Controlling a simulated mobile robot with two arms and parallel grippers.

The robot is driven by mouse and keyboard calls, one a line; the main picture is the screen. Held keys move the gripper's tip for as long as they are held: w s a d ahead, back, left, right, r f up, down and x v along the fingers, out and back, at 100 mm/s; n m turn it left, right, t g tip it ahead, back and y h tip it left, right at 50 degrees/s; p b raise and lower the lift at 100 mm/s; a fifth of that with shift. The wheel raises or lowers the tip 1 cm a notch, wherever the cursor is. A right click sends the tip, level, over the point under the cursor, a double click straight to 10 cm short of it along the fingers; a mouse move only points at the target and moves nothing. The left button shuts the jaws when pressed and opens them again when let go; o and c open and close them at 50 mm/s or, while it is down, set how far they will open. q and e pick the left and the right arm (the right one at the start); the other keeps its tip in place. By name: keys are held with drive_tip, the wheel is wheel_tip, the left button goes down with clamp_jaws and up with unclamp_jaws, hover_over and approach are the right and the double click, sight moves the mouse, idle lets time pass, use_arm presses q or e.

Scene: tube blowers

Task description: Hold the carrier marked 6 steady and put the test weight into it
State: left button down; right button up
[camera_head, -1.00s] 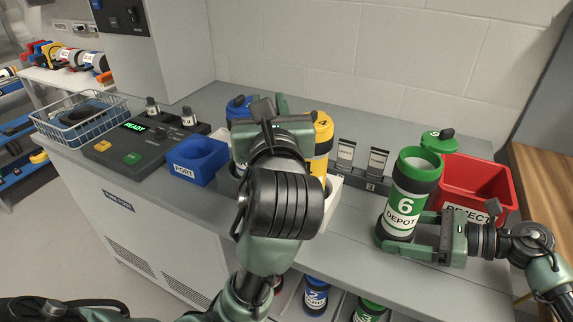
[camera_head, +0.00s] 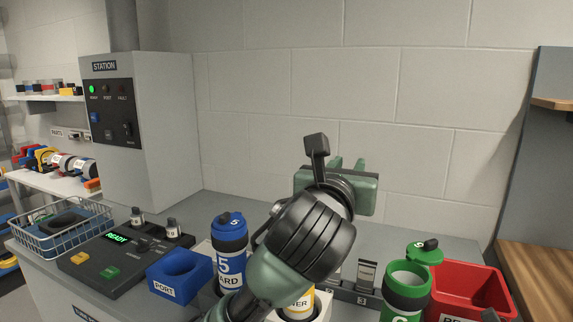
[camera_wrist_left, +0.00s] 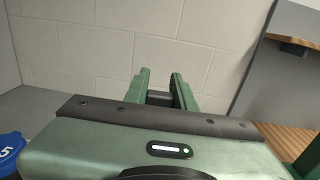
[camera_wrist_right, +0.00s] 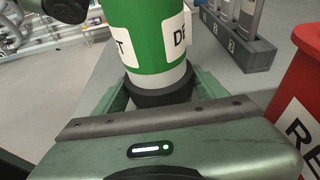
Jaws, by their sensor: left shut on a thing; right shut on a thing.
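The carrier marked 6 (camera_head: 405,299) is a green and black open-topped tube standing upright at the lower right of the head view. Its green lid (camera_head: 424,252) is open behind the rim. The carrier's lower part (camera_wrist_right: 160,85) shows in the right wrist view, with my right gripper (camera_wrist_right: 158,90) shut around its black base. My left gripper (camera_head: 347,163) is raised in front of the wall, left of and above the carrier. In the left wrist view it is shut on a small dark thing, apparently the test weight (camera_wrist_left: 160,98), mostly hidden between its fingers.
A red reject bin (camera_head: 465,283) stands right of the carrier. A small numbered rack (camera_head: 357,290) is to its left. A blue carrier 5 (camera_head: 229,262), a blue port block (camera_head: 180,274) and a control panel (camera_head: 118,252) are farther left. The air above the carrier is clear.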

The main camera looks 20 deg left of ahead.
use_arm(q)
drive_tip(key=s+d+f+m+h, duration=0.1)
drive_tip(key=d+m+h, duration=0.4)
drive_tip(key=d, duration=0.8)
drive_tip(key=shift+n+g+h, duration=0.3)
drive_tip(key=shift+n+h, duration=0.2)
drive_tip(key=shift+n, duration=0.1)
drive_tip(key=shift+d+f, duration=0.1)
drive_tip(key=shift+f, duration=2.35)
drive_tip(key=shift+s+f, duration=0.1)
drive_tip(key=shift+f, duration=2.65)
drive_tip(key=c, duration=1.1)
unclamp_jaws()
drive_tip(key=shift+f, duration=0.1)
drive_tip(key=shift+s, duration=0.1)
